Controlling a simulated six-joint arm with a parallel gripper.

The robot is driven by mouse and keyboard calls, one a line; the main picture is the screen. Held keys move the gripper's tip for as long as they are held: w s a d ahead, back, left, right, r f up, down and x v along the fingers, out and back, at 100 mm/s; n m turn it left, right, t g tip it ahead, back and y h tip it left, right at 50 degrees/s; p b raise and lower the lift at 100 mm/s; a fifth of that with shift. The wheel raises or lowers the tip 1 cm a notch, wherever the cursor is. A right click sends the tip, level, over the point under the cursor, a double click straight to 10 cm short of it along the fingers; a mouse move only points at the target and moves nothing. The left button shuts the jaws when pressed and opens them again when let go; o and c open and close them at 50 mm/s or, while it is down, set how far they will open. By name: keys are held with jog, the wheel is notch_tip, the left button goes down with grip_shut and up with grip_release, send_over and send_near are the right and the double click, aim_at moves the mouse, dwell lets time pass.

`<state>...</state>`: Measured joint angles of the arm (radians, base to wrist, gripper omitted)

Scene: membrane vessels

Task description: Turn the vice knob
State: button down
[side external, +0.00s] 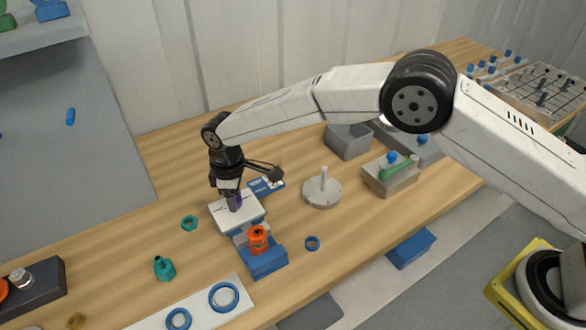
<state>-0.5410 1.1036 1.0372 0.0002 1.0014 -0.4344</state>
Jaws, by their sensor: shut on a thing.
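My gripper (234,206) points down over a white block (222,222) on the wooden table. It is shut on a small purple piece (239,200) at the top of the block. The fingers hide most of this piece, and I cannot tell for sure whether it is the vice knob. A blue vice-like block (264,265) stands just in front of the white block, with an orange ribbed part (258,240) upright in it.
A grey round base with a peg (322,192) and a fixture with a green handle (390,175) stand to the right. A white strip (201,312) with blue rings lies in front.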

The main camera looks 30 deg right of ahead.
jog(key=m, duration=0.4)
jog(key=shift+m, duration=0.3)
jog(key=m, duration=0.3)
jog(key=shift+m, duration=0.4)
jog(key=m, duration=0.4)
jog(key=shift+a, duration=0.1)
jog(key=m, duration=0.3)
jog(key=shift+m, duration=0.4)
jog(key=shift+c, duration=1.1)
grip_release()
